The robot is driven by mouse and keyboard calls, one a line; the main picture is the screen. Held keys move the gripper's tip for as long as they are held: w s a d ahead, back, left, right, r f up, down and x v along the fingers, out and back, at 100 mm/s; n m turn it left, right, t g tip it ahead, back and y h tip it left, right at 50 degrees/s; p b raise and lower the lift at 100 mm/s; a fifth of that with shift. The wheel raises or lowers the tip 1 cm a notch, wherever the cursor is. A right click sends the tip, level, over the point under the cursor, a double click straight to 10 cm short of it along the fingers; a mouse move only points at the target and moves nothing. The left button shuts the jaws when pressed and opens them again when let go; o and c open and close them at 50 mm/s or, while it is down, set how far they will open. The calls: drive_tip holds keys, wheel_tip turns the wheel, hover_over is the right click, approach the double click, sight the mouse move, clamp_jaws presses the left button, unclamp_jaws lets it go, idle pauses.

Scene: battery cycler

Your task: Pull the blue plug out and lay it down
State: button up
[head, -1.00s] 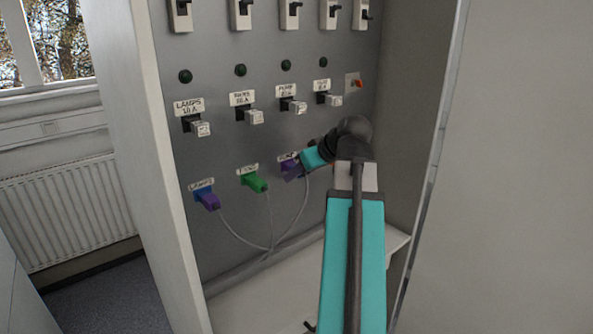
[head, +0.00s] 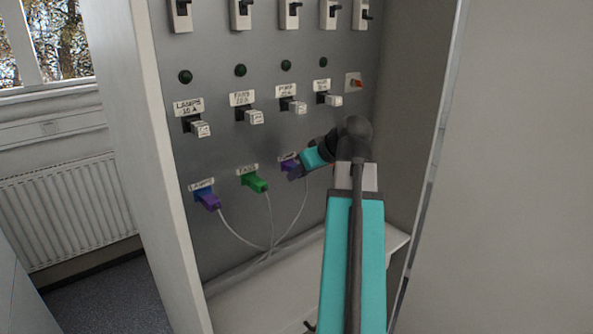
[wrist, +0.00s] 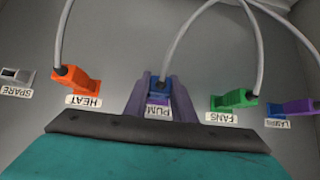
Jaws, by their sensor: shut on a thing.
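The blue plug (wrist: 159,83) is at the socket under the PUMP label in the wrist view, with a grey cable running up from it. My gripper (wrist: 161,90) has one finger on each side of the plug and is shut on it. In the head view my gripper (head: 295,171) is at the panel's lower row, and the blue plug is mostly hidden behind it. A purple socket (head: 287,164) shows there. I cannot tell whether the plug is fully seated.
A green plug (head: 258,184) and a purple plug (head: 211,203) in a blue socket are to the left. An orange plug (wrist: 75,81) is at HEAT. Loose cables hang below the row. A bare white shelf (head: 280,295) lies at the cabinet's bottom.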

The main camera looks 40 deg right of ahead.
drive_tip(key=shift+s, duration=0.2)
drive_tip(key=shift+s+a, duration=0.1)
drive_tip(key=shift+s, duration=0.7)
drive_tip(key=shift+s+a+p, duration=0.15)
drive_tip(key=shift+s+p, duration=0.2)
drive_tip(key=shift+s, duration=0.6)
drive_tip(key=shift+s+a+p, duration=0.1)
drive_tip(key=shift+s+p, duration=0.2)
drive_tip(key=shift+s, duration=0.6)
